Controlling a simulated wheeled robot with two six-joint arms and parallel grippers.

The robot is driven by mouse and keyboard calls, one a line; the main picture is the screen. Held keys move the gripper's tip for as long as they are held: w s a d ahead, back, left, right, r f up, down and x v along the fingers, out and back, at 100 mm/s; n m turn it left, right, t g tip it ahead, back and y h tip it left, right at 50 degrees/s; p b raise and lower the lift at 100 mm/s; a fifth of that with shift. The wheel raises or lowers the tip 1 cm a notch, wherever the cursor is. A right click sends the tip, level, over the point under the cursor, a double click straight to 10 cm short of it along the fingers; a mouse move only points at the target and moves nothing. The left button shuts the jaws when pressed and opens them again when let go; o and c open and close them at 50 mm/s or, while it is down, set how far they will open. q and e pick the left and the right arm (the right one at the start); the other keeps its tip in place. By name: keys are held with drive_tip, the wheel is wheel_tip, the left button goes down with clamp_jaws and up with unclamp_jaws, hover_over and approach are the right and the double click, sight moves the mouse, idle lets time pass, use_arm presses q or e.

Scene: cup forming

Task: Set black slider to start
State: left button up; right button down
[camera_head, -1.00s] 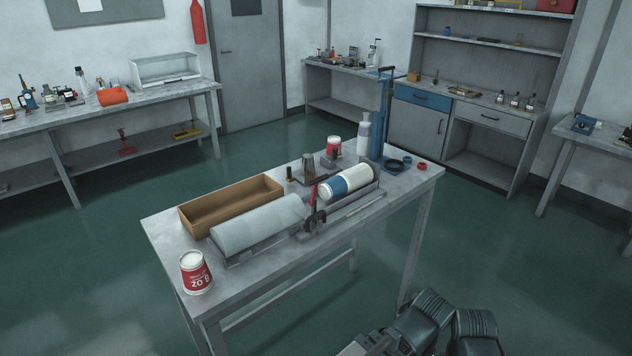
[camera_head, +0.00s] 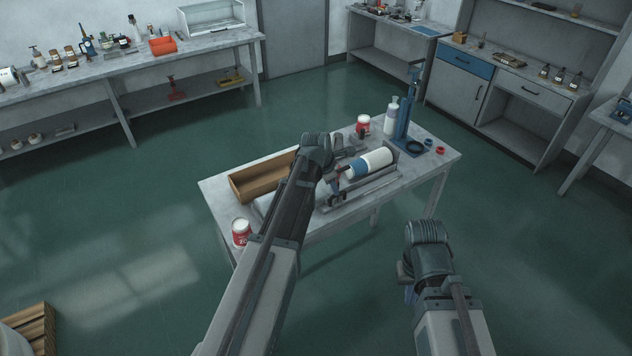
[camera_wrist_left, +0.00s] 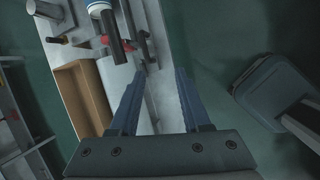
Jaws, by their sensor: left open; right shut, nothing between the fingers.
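The forming device on the table holds a white-and-blue roll (camera_head: 373,161) with a red lever (camera_head: 337,173) at its left end. A dark clamp-like part (camera_head: 337,199) sits at the front of this end; I cannot tell whether it is the black slider. The left wrist view shows a black cylindrical part (camera_wrist_left: 109,36) and the red lever (camera_wrist_left: 129,46) beyond my fingers. My left gripper (camera_wrist_left: 158,72) is open and empty above the table, near the device's left end. My left arm hides part of the device. My right gripper (camera_head: 405,279) is shut and empty, off the table's front right.
An open wooden box (camera_head: 252,182) lies at the table's left, with a red-and-white cup (camera_head: 241,232) in front. Another cup (camera_head: 362,124), a bottle (camera_head: 391,116) and a blue stand (camera_head: 405,120) are at the back.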

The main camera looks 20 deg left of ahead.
use_arm(q)
drive_tip(key=a+r+n, duration=0.1)
drive_tip(key=a+r, duration=0.1)
drive_tip(key=n+b, duration=0.1)
drive_tip(key=b, duration=1.1)
approach(333, 197)
drive_tip(key=x, duration=0.8)
drive_tip(key=shift+w+r, duration=0.15)
drive_tip(key=shift+w, duration=0.1)
use_arm(e)
wheel_tip(333, 197, down, 11)
drive_tip(key=shift+a, duration=0.25)
drive_tip(key=shift+f, duration=0.1)
use_arm(q)
clamp_jaws()
